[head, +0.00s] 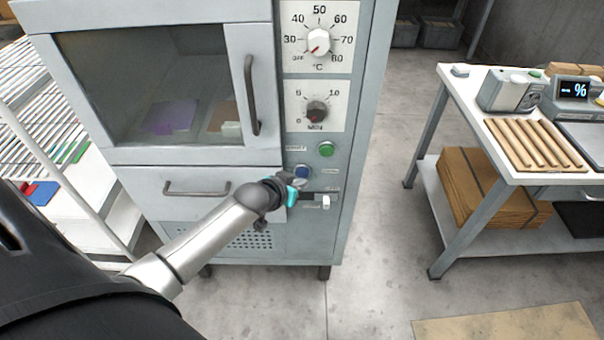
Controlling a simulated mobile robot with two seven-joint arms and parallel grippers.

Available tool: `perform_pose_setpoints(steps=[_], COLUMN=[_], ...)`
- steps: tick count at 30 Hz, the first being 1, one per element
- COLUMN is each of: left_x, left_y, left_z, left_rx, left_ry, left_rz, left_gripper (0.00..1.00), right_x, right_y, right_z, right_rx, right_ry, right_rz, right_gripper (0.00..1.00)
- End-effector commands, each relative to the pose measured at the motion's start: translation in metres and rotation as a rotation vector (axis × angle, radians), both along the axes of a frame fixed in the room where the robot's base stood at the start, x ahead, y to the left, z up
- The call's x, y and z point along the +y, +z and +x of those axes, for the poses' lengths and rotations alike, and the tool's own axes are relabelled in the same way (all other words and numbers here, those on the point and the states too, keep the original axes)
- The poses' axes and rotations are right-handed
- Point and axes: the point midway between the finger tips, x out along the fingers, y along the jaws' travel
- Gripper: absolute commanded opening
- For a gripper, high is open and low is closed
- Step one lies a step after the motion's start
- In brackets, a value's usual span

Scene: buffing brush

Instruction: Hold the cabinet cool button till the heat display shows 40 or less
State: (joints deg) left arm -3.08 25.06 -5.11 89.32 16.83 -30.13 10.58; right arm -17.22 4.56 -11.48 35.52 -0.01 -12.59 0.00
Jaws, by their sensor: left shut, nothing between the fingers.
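The grey cabinet (355,120) stands in the middle of the head view with its glass door shut. On its right-hand panel are a green button (326,149) and, lower left of it, a blue button (303,171). The small labels by the buttons are too small to read. My left gripper (294,190) is shut and empty, with its teal fingertips at the panel just below the blue button. I cannot tell whether it touches the button. A dark strip (312,198), partly behind the gripper, shows no readable figure. My right gripper is out of view.
Above the buttons are a °C dial (319,42) and a minutes dial (317,111). A white switch (326,202) sits low on the panel. A white table (455,85) at right holds wooden rods and a small % display (573,90). The floor between is clear.

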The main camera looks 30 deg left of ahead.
Motion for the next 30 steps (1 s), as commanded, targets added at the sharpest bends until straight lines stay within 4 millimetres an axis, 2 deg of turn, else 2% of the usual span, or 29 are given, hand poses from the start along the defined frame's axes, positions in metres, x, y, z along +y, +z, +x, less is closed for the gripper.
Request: perform_pose_setpoints(steps=[30], left_x=[0.0058], left_y=[-0.0003], left_z=[0.0095], left_rx=[0.0], left_ry=[0.0], left_rz=[0.0], left_gripper=[0.0], right_x=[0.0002], right_y=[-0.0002], right_z=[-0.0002], right_rx=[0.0], right_ry=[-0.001], right_rz=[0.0], right_gripper=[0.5])
